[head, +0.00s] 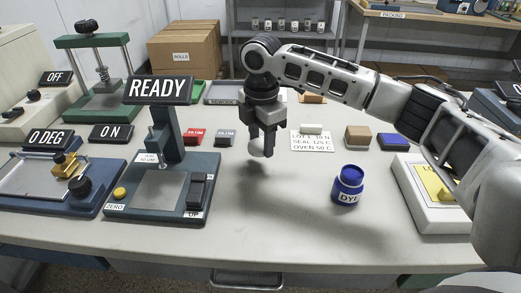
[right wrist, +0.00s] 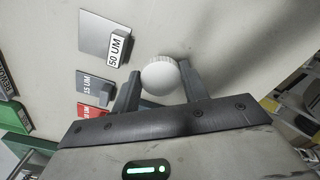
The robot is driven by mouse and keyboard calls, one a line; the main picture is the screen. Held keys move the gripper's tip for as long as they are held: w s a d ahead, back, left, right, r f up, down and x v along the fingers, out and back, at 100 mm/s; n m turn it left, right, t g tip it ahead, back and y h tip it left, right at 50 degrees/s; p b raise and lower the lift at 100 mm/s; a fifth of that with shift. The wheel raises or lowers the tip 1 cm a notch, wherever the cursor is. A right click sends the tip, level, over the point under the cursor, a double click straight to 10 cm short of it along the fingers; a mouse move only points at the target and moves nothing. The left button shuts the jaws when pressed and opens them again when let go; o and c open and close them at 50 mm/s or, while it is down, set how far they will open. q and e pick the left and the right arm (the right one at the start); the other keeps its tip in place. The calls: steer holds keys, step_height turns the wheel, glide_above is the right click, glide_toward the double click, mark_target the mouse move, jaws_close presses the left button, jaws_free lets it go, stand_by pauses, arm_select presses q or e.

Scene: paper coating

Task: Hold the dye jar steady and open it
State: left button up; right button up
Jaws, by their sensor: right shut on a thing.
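The blue dye jar (head: 347,188), labelled DYE, stands upright on the table right of centre. Its top shows blue inside a rim, with no lid on it. My right gripper (head: 262,146) is shut on a white round lid (head: 256,147), left of the jar and apart from it. In the right wrist view the lid (right wrist: 160,74) has a ribbed edge and sits between the two fingers (right wrist: 158,88). My left gripper is not in view, and nothing holds the jar.
A device with a READY sign (head: 157,90) stands left of the gripper. Small blocks and a text card (head: 317,141) lie behind. The table front between device and jar is clear.

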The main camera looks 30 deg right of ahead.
mark_target(261, 141)
steer(key=shift+w+d+f, duration=0.1)
steer(key=shift+w+f, duration=0.35)
steer(key=shift+f, duration=1.65)
steer(key=o, duration=0.8)
steer(key=shift+f, duration=0.15)
step_height(261, 141, up, 12)
steer(key=shift+r, duration=0.2)
